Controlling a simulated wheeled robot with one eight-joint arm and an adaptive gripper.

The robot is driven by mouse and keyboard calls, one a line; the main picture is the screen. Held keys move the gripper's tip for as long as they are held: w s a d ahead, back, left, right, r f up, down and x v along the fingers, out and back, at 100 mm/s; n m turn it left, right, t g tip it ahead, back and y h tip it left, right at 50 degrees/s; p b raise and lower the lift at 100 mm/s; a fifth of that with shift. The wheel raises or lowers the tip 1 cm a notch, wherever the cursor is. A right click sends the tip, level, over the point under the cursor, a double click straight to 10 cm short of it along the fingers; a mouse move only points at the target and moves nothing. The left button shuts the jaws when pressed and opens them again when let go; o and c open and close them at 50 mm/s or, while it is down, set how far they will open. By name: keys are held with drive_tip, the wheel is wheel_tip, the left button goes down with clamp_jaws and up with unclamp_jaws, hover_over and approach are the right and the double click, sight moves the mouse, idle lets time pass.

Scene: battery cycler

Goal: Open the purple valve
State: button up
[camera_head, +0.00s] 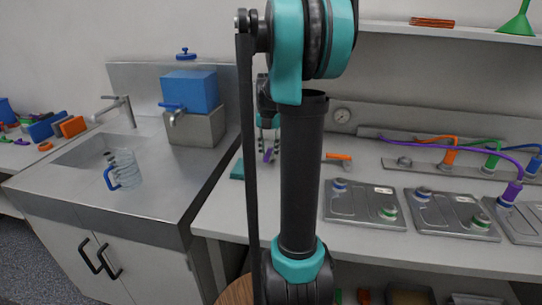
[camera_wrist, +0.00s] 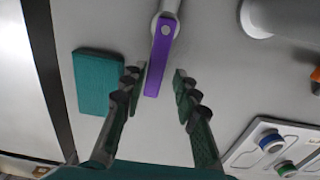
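The purple valve handle (camera_wrist: 160,58) is a flat purple lever on a round metal pivot in the wrist view. It points down in the picture, toward my gripper. A small piece of the purple handle (camera_head: 267,156) also shows in the head view, below my gripper and partly hidden by my arm. My gripper (camera_wrist: 159,85) is open, with one finger on each side of the lever's free end. Gaps show between the lever and both fingers; I cannot tell the height difference. In the head view my gripper (camera_head: 269,146) is partly behind my arm.
A teal block (camera_wrist: 98,82) lies left of the fingers. An orange valve handle (camera_head: 339,157) is to the right on the bench. Metal battery plates (camera_head: 364,206), a purple connector (camera_head: 511,192) and coloured hoses stand farther right. A sink with a glass jug (camera_head: 124,169) is left.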

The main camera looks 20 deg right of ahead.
drive_tip(key=shift+s+d+r, duration=0.1)
drive_tip(key=shift+r, duration=2.65)
